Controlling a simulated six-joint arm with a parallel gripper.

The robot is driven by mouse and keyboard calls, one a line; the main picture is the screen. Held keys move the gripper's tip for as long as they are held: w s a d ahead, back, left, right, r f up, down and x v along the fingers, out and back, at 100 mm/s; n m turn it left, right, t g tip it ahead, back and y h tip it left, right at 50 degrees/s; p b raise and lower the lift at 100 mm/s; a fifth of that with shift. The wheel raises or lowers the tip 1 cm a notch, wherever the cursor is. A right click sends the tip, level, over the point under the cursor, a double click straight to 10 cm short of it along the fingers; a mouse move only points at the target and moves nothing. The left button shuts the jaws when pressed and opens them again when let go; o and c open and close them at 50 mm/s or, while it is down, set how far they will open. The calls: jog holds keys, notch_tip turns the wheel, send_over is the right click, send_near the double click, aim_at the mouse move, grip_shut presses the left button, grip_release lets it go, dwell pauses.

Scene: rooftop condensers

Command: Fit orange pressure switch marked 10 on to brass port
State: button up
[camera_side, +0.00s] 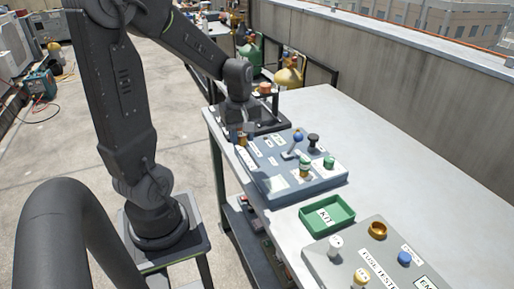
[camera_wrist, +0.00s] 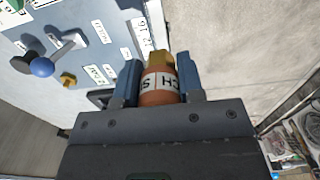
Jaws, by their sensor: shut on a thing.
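My gripper (camera_wrist: 158,85) is shut on the orange pressure switch (camera_wrist: 160,98), a round body with a white label band, of which only a few letters show. No number 10 is readable. A brass hex piece (camera_wrist: 160,59) shows at the switch's far end; I cannot tell whether it belongs to the switch or is the port. Another small brass fitting (camera_wrist: 68,80) sits on the blue-grey panel (camera_wrist: 80,20), left of the switch. In the side view my gripper (camera_side: 241,137) is low at the panel's far left edge, and the switch is mostly hidden there.
The panel (camera_side: 282,183) carries a blue-ball lever (camera_side: 298,138), a black knob (camera_side: 313,139) and green-topped fittings (camera_side: 329,162). A green KIT tray (camera_side: 346,225) and a grey tester box (camera_side: 322,263) are nearer the camera. The right side of the table (camera_side: 400,165) is clear.

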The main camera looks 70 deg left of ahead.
jog(key=shift+a+r, duration=0.3)
jog(key=shift+a, duration=0.1)
jog(key=w+a+f, duration=0.1)
jog(key=w+a, duration=0.2)
jog(key=w, duration=0.4)
jog(key=w+a, duration=0.3)
jog(key=w, duration=0.5)
jog(key=w+a+f, duration=0.1)
jog(key=w+a, duration=0.1)
jog(key=w, duration=0.6)
jog(key=shift+w+a+f, duration=0.2)
jog(key=shift+a+f, duration=0.15)
jog(key=shift+a, duration=0.05)
jog(key=shift+w+f, duration=0.35)
jog(key=shift+w, duration=0.25)
jog(key=shift+f, duration=1.85)
jog(key=shift+f, duration=1.3)
jog(key=o, duration=1.1)
jog(key=shift+c, duration=0.2)
